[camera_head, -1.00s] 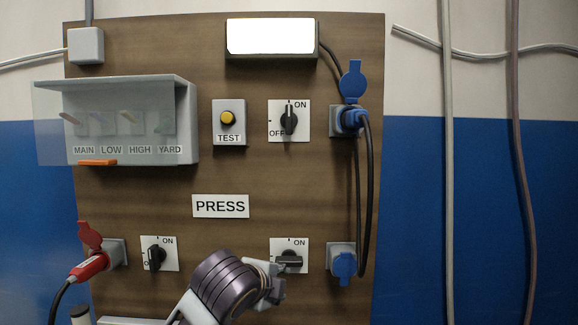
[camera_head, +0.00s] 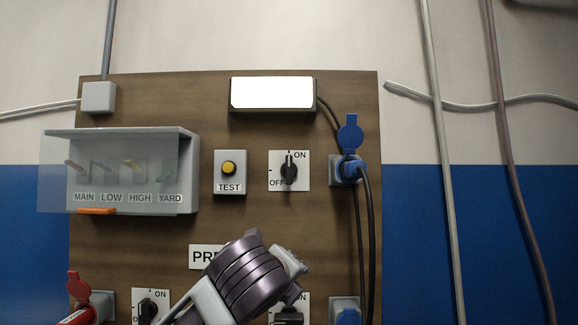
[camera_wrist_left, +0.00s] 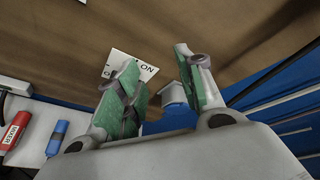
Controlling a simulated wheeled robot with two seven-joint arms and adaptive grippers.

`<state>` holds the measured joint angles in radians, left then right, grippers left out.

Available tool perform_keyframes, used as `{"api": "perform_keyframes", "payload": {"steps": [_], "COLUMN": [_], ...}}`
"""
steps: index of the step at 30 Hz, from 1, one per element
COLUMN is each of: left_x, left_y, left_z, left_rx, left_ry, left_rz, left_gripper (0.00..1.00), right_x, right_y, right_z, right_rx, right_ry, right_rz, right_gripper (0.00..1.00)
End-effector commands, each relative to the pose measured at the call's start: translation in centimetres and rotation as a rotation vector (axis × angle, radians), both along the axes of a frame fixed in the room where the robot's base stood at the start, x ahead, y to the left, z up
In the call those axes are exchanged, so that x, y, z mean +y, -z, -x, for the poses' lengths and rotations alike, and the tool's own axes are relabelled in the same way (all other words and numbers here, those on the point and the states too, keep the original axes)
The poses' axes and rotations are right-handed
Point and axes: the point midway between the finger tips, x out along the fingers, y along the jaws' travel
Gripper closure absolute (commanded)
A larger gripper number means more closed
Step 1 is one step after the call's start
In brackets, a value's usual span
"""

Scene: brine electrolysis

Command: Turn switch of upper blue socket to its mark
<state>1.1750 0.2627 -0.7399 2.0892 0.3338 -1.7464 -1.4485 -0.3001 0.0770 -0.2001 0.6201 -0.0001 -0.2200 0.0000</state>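The upper blue socket (camera_head: 341,170) is on the right of the brown panel, with a blue plug in it and its blue lid raised. Its switch (camera_head: 289,172) is to its left on a white plate marked ON and OFF. The black knob stands upright, towards the tick by ON. My left gripper (camera_head: 294,272) is below this switch and just above the lower right switch (camera_head: 288,316), apart from the upper one. In the left wrist view my left gripper (camera_wrist_left: 157,60) has its green-padded fingers apart with nothing between them. My right gripper is out of view.
A yellow TEST button (camera_head: 228,169) and a clear-covered breaker box (camera_head: 188,170) are to the left. A lit lamp (camera_head: 271,93) is above. Black cables (camera_head: 369,240) hang down the right side. My arm partly covers the PRESS label (camera_head: 203,257).

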Motion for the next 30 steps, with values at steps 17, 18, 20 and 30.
{"api": "perform_keyframes", "payload": {"steps": [17, 18, 20, 30], "left_x": [-0.7, -0.8, -0.8, -0.8], "left_y": [-8.5, -9.0, -9.9, -14.7], "left_z": [1.5, 1.6, 1.8, 3.3], "left_rx": [-0.183, -0.195, -0.211, -0.304], "left_ry": [0.04, 0.041, 0.042, 0.035], "left_rz": [-0.303, -0.325, -0.355, -0.535], "left_gripper": [0.62, 0.62, 0.62, 0.62], "right_x": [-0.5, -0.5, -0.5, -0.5], "right_y": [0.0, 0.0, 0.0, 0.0], "right_z": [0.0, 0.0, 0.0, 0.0], "right_rx": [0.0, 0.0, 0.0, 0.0], "right_ry": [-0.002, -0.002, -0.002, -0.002], "right_rz": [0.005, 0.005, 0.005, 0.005], "right_gripper": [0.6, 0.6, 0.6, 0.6]}}
